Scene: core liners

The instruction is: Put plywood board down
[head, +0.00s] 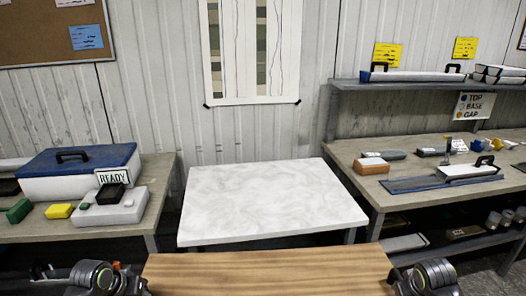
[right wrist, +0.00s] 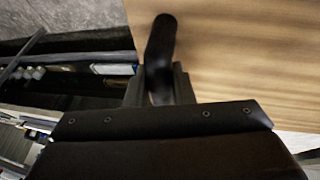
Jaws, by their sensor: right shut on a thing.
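The plywood board (head: 270,272) spans the bottom of the head view, between my two arms, with its wood grain running left to right. It also shows in the right wrist view (right wrist: 245,55). My right gripper (right wrist: 160,85) is shut on a dark rounded handle (right wrist: 160,48) at the board's edge. My left arm's wrist shows at the board's left end, but its fingers are hidden, so its grip cannot be told. A white marbled table (head: 270,200) stands just beyond the board, its top bare.
At left, a bench holds a blue-lidded case (head: 80,172), a READY sign (head: 112,177) and small coloured blocks. At right, a workbench (head: 355,160) carries tools, with a shelf (head: 400,86) above. A striped chart (head: 252,50) hangs on the back wall.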

